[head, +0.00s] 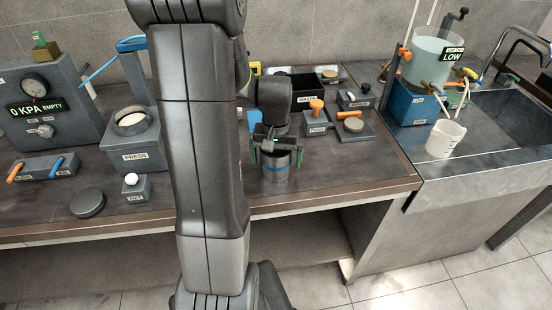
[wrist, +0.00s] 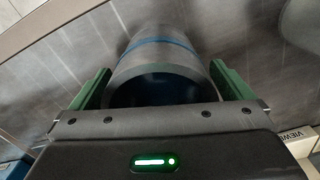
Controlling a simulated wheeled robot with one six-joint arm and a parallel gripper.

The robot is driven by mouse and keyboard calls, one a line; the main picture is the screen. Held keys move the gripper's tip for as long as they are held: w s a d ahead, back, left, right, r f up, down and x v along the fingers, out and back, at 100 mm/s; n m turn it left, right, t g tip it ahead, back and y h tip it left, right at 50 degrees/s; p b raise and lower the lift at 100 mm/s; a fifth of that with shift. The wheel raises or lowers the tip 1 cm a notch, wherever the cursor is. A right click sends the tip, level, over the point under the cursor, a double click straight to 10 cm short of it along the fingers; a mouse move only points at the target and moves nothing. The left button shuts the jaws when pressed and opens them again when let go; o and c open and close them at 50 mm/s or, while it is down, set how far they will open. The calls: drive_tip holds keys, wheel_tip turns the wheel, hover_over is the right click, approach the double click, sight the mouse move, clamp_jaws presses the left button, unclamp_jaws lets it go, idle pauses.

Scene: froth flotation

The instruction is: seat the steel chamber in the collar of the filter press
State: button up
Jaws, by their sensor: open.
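The steel chamber (head: 276,176), a grey cylinder with a blue band, stands upright on the bench near its front edge, right of my arm. My gripper (head: 277,156) is open above and around its upper part, with a green finger on either side. In the wrist view the chamber (wrist: 158,50) lies between the two open fingers, its dark open mouth nearest the gripper body; whether a finger touches it I cannot tell. The filter press (head: 140,155) stands left of my arm. Its dark ring collar (head: 116,126) is on top, with a pale disc (head: 132,118) inside and no chamber.
A small block with a white knob (head: 131,180) and a dark round disc (head: 88,203) lie in front of the press. A gauge box (head: 60,100) reads 0 kPa, empty. A waste bin (head: 308,86) and small orange-handled block (head: 317,124) stand right of the chamber.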

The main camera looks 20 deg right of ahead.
drive_tip(key=c, duration=1.3)
drive_tip(key=shift+r, duration=0.1)
drive_tip(key=c, duration=0.3)
drive_tip(key=shift+c, duration=0.2)
drive_tip(key=shift+r, duration=0.1)
